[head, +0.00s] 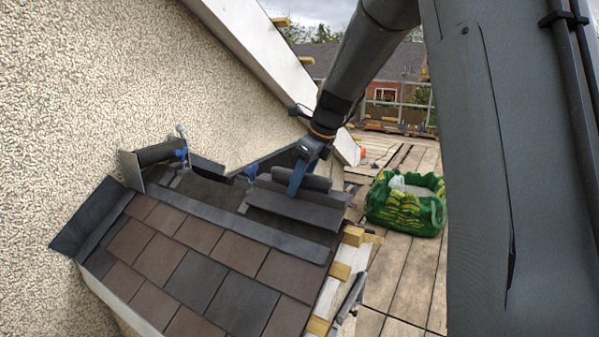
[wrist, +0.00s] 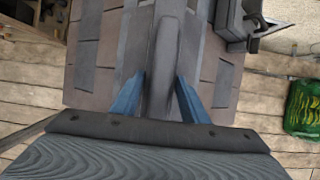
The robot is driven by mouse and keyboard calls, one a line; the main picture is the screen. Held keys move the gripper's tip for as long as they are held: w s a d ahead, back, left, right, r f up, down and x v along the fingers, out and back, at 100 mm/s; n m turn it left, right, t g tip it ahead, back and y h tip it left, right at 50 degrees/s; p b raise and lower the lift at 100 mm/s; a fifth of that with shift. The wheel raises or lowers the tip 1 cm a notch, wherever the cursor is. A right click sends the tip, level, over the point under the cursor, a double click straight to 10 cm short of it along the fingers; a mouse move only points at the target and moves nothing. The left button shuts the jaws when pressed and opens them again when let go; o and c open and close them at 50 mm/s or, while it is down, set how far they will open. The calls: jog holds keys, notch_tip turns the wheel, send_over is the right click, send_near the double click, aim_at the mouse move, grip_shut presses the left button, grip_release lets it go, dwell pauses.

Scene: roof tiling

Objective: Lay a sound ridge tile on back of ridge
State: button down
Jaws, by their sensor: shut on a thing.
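My gripper (head: 296,184) is shut on a dark grey ridge tile (head: 296,208), its blue fingers on either side of the tile's raised roll. In the wrist view the blue fingers (wrist: 160,98) straddle the long grey roll (wrist: 165,45). The tile is over the right end of the small roof's ridge, in front of the rendered wall; I cannot tell whether it touches the roof. To its left, a dark roll-shaped piece (head: 160,153) and a jagged-edged dark piece (head: 207,164) lie along the ridge, with blue fittings (head: 181,153) near them.
Brown and grey tiles (head: 190,277) cover the near slope. A pale rendered wall (head: 110,80) rises behind and left. Wooden blocks (head: 341,271) edge the roof at right. A green bag (head: 405,204) stands on the scaffold boards (head: 400,275). Open boards lie around it.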

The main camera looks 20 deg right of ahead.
aim_at(304, 186)
jog(key=shift+f+p, duration=0.4)
jog(key=shift+f, duration=1.5)
jog(key=shift+f, duration=0.1)
jog(key=c, duration=1.4)
grip_release()
jog(key=shift+f, duration=0.15)
jog(key=o, duration=0.4)
jog(key=shift+c, duration=0.2)
